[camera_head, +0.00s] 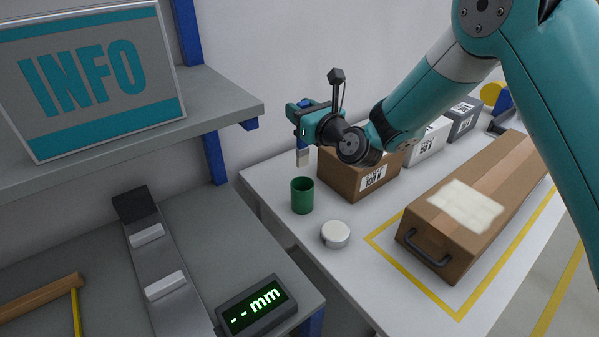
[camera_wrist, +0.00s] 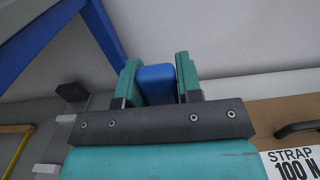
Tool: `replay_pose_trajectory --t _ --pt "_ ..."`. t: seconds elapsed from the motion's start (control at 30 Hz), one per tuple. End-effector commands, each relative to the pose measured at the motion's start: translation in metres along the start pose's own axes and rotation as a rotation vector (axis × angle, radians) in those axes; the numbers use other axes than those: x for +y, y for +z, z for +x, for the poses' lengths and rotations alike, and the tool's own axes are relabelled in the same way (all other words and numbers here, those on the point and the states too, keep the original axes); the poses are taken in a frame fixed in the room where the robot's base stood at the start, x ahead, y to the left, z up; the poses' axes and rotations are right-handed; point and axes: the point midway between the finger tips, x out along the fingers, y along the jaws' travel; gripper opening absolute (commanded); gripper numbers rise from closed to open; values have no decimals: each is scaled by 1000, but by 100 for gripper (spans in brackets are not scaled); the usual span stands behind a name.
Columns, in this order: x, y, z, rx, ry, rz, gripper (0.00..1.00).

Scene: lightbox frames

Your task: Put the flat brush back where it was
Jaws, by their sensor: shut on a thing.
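The flat brush (camera_head: 303,156) hangs upright from my gripper (camera_head: 304,117), bristle end down. Its blue handle (camera_wrist: 156,86) is between the two teal fingers of my gripper (camera_wrist: 158,80) in the wrist view. In the head view the brush's lower end is just above the green cup (camera_head: 302,197) in the picture. I cannot tell the exact gap, or whether the brush is directly over the opening. The cup's inside is mostly hidden.
A round white-topped tin (camera_head: 335,234) stands right of the cup. A brown box (camera_head: 361,174) is behind it, and a long carton (camera_head: 477,205) lies on the right. A grey bench with an mm display (camera_head: 256,307) and an INFO sign (camera_head: 91,80) on a shelf are left.

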Motion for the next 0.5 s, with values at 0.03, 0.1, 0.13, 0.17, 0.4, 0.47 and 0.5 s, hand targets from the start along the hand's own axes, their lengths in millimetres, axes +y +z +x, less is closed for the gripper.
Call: replay_pose_trajectory --t 0.03,0.1,0.13,0.17,0.4,0.47,0.5 --pt "0 -21 0 5 0 3 0" --pt "0 -41 -1 4 1 3 0" --pt "1 -49 -1 4 1 3 0" --pt "1 -57 -1 3 1 2 0" --pt "2 -95 -1 -2 2 0 0" --pt "2 -99 -1 -2 3 -1 0" --pt "2 -103 -2 -1 3 0 0"
